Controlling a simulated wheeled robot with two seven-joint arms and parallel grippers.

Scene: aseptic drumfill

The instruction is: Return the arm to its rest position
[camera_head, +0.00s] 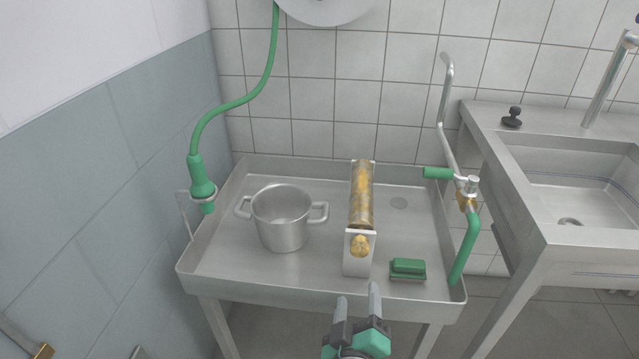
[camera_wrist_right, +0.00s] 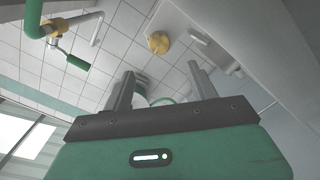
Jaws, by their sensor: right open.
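My right gripper (camera_head: 358,304) is open and empty, in front of the steel tray table's front edge in the head view. Its two grey fingers also show apart in the right wrist view (camera_wrist_right: 160,90), with nothing between them. My left gripper cannot be made out; only small parts show at the lower left corner of the head view.
A steel tray table (camera_head: 225,272) holds a pot (camera_head: 283,225), a brass cylinder on a stand (camera_head: 361,195) and a green brush or block (camera_head: 407,269). A green hose nozzle (camera_head: 201,178) hangs left. A valve with green handle (camera_head: 438,173) and a sink (camera_head: 580,185) are right.

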